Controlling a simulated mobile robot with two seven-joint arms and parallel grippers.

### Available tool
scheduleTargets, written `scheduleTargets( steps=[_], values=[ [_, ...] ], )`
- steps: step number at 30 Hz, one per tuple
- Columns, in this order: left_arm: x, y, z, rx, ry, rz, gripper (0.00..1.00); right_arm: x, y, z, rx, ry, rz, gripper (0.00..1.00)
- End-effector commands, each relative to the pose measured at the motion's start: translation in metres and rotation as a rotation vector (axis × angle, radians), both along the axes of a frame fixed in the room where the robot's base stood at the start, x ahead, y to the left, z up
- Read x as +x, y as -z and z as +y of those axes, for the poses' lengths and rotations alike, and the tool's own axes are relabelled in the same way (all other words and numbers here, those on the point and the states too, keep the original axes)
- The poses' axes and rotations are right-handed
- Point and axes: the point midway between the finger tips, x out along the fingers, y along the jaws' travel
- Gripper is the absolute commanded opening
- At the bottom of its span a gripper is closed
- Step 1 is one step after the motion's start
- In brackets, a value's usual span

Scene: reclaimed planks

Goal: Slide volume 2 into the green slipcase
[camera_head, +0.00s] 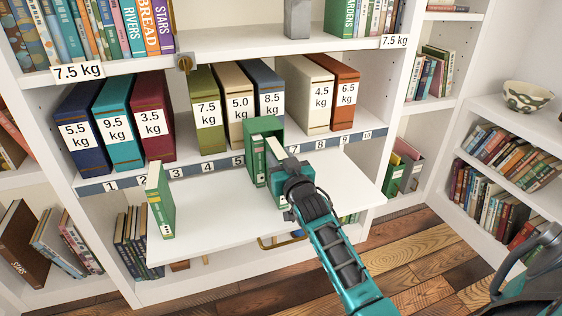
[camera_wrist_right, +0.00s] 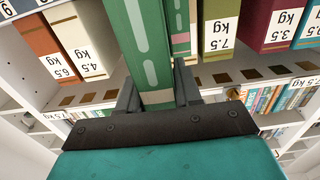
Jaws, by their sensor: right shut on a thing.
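The green slipcase (camera_head: 265,125) stands on the white pull-out board, its open side toward me. A green volume (camera_head: 258,161) stands at its left side. My right gripper (camera_head: 284,178) is shut on another green volume (camera_head: 272,152), upright beside that one and jutting further toward me. In the right wrist view this held volume (camera_wrist_right: 140,35) sits between the fingers (camera_wrist_right: 157,96). How deep it is inside the slipcase is hidden by the gripper. Its number cannot be read. A third green volume (camera_head: 160,203) stands apart on the board's left. My left gripper is not in view.
The white board (camera_head: 215,225) is bare between the lone volume and the slipcase. Behind it is a shelf with numbered slots (camera_head: 207,166) and weight-labelled binders (camera_head: 120,125). A brass latch (camera_head: 184,63) hangs from the shelf above. Bookcases flank both sides.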

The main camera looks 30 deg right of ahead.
Motion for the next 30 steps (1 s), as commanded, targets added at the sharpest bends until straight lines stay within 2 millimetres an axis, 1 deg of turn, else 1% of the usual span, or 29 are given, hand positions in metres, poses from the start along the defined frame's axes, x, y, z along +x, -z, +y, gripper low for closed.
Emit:
scheduleTargets(
  steps=[30],
  values=[
    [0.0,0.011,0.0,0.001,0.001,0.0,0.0,0.025,-0.001,-0.006,-0.001,0.0,-0.004,0.0]
  ],
)
